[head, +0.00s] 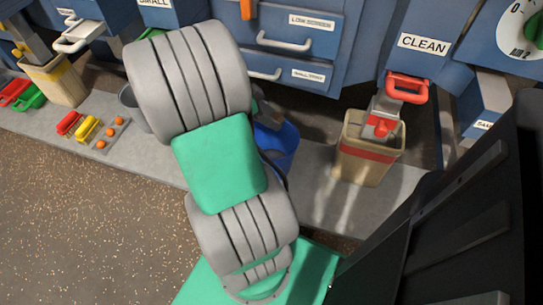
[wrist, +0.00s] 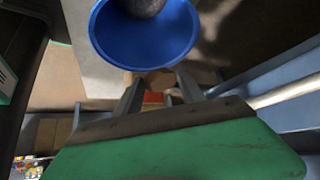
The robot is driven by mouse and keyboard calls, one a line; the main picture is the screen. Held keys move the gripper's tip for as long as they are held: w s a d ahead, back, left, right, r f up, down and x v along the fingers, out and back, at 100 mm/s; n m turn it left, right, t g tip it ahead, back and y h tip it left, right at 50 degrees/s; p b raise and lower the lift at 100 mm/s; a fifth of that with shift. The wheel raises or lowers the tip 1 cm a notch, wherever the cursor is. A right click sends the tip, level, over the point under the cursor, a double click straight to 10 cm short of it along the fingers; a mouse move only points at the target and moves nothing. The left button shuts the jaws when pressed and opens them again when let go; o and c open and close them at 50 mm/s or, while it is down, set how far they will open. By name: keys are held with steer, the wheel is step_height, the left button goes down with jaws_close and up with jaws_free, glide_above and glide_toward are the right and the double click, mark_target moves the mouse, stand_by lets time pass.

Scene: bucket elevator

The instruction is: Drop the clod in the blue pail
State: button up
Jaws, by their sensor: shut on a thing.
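The blue pail (wrist: 150,42) shows in the upper middle of the wrist view, its open mouth beyond my fingertips. In the head view the blue pail (head: 281,146) is partly hidden behind my arm. My gripper (wrist: 157,80) is shut on a brown lump, which appears to be the clod (wrist: 153,78). The clod is between the fingertips, close to the pail's rim in the picture; its height over the pail is hard to tell. A dark, rounded thing (wrist: 143,5) overlaps the pail at the frame's top edge.
A tan bin (head: 363,160) with a red band stands right of the pail, below the CLEAN label (head: 424,44). Blue drawers (head: 297,33) rise behind. Speckled floor lies in front.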

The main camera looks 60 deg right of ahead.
steer(key=shift+f, duration=0.15)
steer(key=o, duration=1.4)
steer(key=p+v, duration=0.2)
steer(key=v, duration=0.5)
steer(key=shift+w+a+r, duration=0.15)
steer(key=shift+a+r, duration=0.05)
steer(key=shift+r, duration=0.15)
